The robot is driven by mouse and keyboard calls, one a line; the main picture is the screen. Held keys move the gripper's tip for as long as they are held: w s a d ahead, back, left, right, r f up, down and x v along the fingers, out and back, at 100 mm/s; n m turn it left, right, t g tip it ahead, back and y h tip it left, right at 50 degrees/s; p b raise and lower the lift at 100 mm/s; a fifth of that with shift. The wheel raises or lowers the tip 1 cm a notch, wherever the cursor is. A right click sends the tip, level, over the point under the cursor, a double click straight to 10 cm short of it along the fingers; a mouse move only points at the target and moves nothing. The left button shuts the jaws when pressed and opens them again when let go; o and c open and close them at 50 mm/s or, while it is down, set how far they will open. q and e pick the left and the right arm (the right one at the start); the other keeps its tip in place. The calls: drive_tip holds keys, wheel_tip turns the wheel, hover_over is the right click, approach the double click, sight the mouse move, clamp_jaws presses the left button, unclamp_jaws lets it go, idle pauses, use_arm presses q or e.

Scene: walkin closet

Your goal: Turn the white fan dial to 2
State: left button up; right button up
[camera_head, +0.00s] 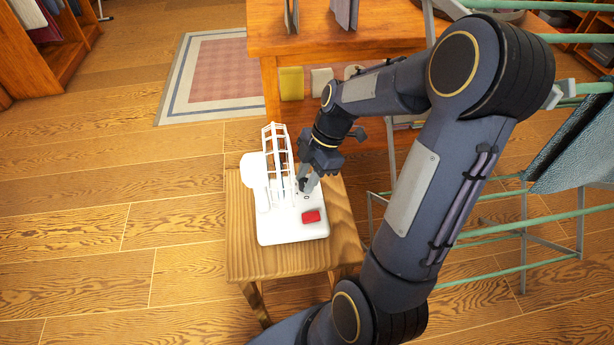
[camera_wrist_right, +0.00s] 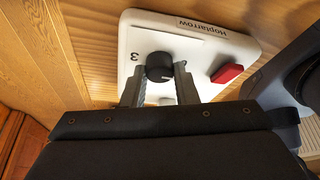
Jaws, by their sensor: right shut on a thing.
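The white fan (camera_head: 290,222) stands on a small wooden stool, its caged head (camera_head: 277,165) upright at the back of the base. My right gripper (camera_head: 307,184) reaches down to the base from the upper right. In the right wrist view, the black fan dial (camera_wrist_right: 159,66) sits between the fingertips of my right gripper (camera_wrist_right: 160,72), which are shut on it. A light mark shows on the dial's lower edge. A "3" is printed on the base left of the dial; other numbers are hidden by the fingers. My left gripper is not in view.
A red button (camera_head: 311,216) is on the fan base, close to the dial; it also shows in the right wrist view (camera_wrist_right: 227,73). The wooden stool (camera_head: 240,240) has a bare front edge. A drying rack (camera_head: 525,230) stands right, a wooden shelf unit (camera_head: 340,35) behind. Floor at left is clear.

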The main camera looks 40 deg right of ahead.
drive_tip(key=shift+m+t+b, duration=0.4)
drive_tip(key=shift+m+b, duration=0.05)
drive_tip(key=shift+m, duration=0.65)
drive_tip(key=shift+s+m+t+h, duration=0.1)
drive_tip(key=shift+m+t+h, duration=0.35)
drive_tip(key=shift+m, duration=0.75)
drive_tip(key=shift+a+m+t+h, duration=0.1)
drive_tip(key=shift+m+t+h, duration=0.4)
drive_tip(key=shift+m, duration=1.4)
drive_tip(key=shift+s, duration=0.1)
drive_tip(key=o, duration=1)
drive_tip(key=shift+p+v, duration=1.05)
drive_tip(key=shift+v, duration=2.9)
